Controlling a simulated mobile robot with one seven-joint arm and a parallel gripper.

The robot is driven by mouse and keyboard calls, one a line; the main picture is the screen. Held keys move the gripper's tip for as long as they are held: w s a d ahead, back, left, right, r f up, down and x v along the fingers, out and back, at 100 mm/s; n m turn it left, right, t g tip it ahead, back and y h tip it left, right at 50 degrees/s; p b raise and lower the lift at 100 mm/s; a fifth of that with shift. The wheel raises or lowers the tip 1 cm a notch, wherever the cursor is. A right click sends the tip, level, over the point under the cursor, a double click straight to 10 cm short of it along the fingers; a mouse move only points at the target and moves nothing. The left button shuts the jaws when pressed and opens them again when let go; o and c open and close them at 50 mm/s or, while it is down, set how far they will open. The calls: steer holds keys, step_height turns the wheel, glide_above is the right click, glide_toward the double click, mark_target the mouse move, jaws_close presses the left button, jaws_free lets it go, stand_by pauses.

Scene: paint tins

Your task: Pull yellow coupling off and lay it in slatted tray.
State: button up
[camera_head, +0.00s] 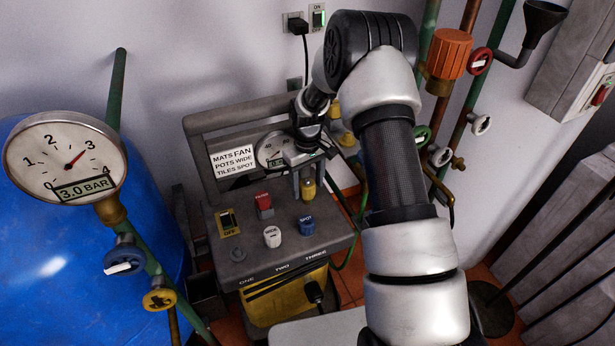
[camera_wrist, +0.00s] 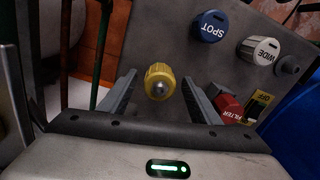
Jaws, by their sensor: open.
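In the head view the coupling (camera_head: 308,188) shows at the panel's back right, just under my gripper (camera_head: 305,176). I cannot make out a slatted tray in either view.
Near the coupling are a blue SPOT knob (camera_head: 306,225), a white WIDE knob (camera_head: 272,237) and a red FILTER switch (camera_head: 264,204). A sign (camera_head: 232,159) and gauge stand behind. Pipes with valves rise at right; a blue tank (camera_head: 60,240) is at left.

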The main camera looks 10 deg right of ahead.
mark_target(307, 183)
steer(key=shift+f, duration=0.15)
steer(key=c, duration=1.3)
steer(key=shift+o, duration=0.2)
steer(key=shift+r+p, duration=1.2)
steer(key=shift+r, duration=0.75)
steer(key=shift+r+p, duration=1.2)
steer(key=shift+r, duration=0.8)
